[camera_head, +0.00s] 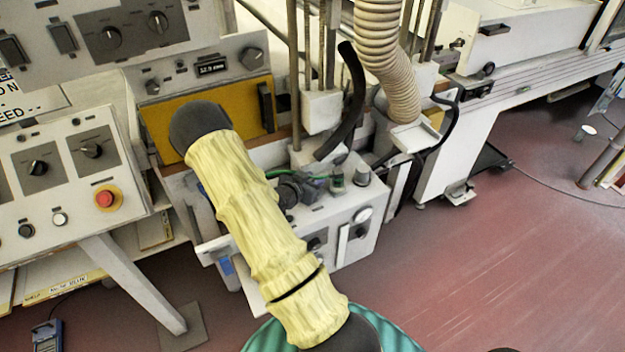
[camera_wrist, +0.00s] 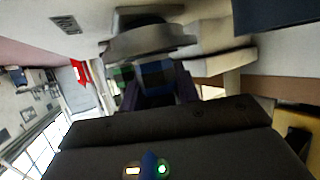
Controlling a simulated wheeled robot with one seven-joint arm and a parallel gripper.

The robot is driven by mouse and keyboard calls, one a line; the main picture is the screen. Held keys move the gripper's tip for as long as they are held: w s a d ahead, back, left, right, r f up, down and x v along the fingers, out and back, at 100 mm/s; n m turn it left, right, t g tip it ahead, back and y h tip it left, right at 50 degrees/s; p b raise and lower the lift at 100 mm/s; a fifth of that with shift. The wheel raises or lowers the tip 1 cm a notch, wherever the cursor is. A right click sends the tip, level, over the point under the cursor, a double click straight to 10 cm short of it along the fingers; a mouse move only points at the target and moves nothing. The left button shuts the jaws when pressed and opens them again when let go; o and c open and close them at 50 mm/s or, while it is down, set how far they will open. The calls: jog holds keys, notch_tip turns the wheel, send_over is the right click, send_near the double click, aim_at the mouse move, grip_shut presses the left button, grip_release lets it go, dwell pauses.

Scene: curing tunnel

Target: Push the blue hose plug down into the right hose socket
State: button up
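In the wrist view a dim blue piece, which I take for the blue hose plug (camera_wrist: 157,74), sits between the dark fingers of my gripper (camera_wrist: 158,92). The fingers lie along both its sides with no clear gap. A green piece (camera_wrist: 122,73) shows just left of it. In the head view my gripper (camera_head: 303,188) is small and dark at the white socket box (camera_head: 345,218), partly behind my yellow-sleeved arm. The plug's lower end and the right hose socket cannot be made out, so I cannot tell how deep the plug sits.
A green hose (camera_head: 287,173) curves beside my gripper. A thick black hose (camera_head: 350,100) and a ribbed beige duct (camera_head: 385,55) hang behind the box. A control panel with a red button (camera_head: 104,198) stands at the left. The red floor (camera_head: 500,270) at the right is mostly clear.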

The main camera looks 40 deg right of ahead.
jog(key=o, duration=0.4)
jog(key=shift+c, duration=0.2)
jog(key=v, duration=1.7)
jog(key=shift+a+r+b, duration=0.15)
jog(key=shift+b, duration=0.2)
